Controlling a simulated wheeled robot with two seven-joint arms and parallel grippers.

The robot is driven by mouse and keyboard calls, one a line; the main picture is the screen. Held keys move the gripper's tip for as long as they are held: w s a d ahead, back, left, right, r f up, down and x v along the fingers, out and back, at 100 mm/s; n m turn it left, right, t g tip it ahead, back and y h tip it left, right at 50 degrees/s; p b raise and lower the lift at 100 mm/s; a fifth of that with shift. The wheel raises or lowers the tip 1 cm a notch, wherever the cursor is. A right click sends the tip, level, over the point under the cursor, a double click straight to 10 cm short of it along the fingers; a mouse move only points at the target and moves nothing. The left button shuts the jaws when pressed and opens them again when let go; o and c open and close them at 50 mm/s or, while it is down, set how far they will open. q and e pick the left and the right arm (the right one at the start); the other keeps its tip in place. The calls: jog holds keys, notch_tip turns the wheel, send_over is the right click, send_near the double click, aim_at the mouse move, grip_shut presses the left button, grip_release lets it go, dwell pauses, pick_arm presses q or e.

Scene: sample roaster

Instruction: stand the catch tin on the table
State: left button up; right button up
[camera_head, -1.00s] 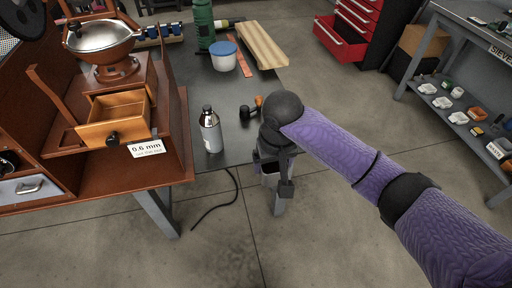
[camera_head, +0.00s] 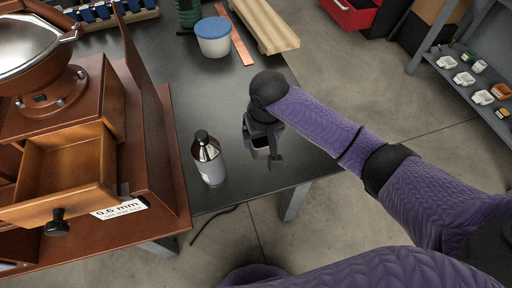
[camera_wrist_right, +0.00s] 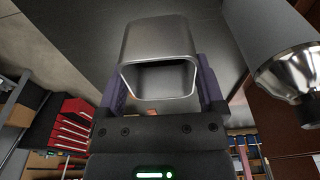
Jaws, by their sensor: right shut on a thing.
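The catch tin is a small grey metal box with an open mouth. My right gripper (camera_head: 262,150) is shut on the catch tin (camera_head: 259,142), over the dark table (camera_head: 225,100) near its right edge, right of the steel bottle. In the right wrist view the catch tin (camera_wrist_right: 160,38) sits between the fingers of my right gripper (camera_wrist_right: 163,85), its open mouth facing the camera and the dark table top beyond it. I cannot tell whether its base touches the table. My left gripper is not in view.
A steel bottle with a black cap (camera_head: 208,160) stands close left of the tin. The wooden grinder with its open drawer (camera_head: 65,170) is at the left. A blue-lidded tub (camera_head: 214,38), an orange strip (camera_head: 237,40) and a wooden trough (camera_head: 262,22) lie at the back.

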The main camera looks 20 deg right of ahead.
jog(key=f+b, duration=0.1)
jog(key=f, duration=0.2)
jog(key=f+b, duration=0.2)
jog(key=f, duration=0.1)
jog(key=f+b, duration=0.2)
jog(key=f, duration=0.1)
jog(key=shift+s+f, duration=0.3)
jog(key=shift+f, duration=0.1)
jog(key=shift+r, duration=0.1)
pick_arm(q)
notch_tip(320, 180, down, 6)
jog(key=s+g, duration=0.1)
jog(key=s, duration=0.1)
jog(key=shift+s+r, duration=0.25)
pick_arm(e)
jog(key=o, duration=1)
